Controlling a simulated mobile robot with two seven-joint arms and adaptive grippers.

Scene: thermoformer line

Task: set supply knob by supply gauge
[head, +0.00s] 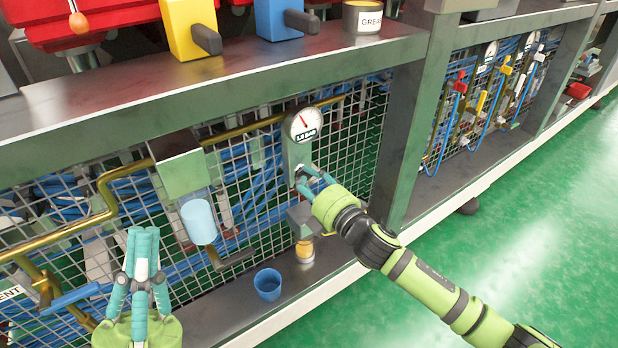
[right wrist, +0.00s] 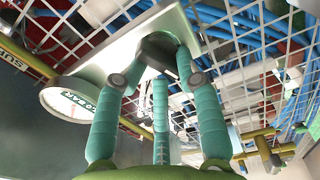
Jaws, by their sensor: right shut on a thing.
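The supply gauge (head: 305,123) is a round white dial with a red needle pointing to the upper left. Its small readout looks like 1.5 BAR, but I cannot read it surely. It sits above a pale green plate on the mesh panel. The supply knob (right wrist: 160,50) is dark and sits on that plate below the gauge. My right gripper (head: 302,178) is shut on it, its teal fingers around the knob and partly hiding it. The gauge also shows edge-on in the right wrist view (right wrist: 82,105). My left gripper (head: 144,232) points up, apart from the panel, holding nothing visible.
A shelf (head: 240,72) overhangs the panel, with yellow and blue blocks and a grease tin (head: 362,17). A light blue cup (head: 198,222) hangs under a green box. A blue cup (head: 268,284) stands on the lower ledge. Brass pipes cross the mesh. Green floor is free at right.

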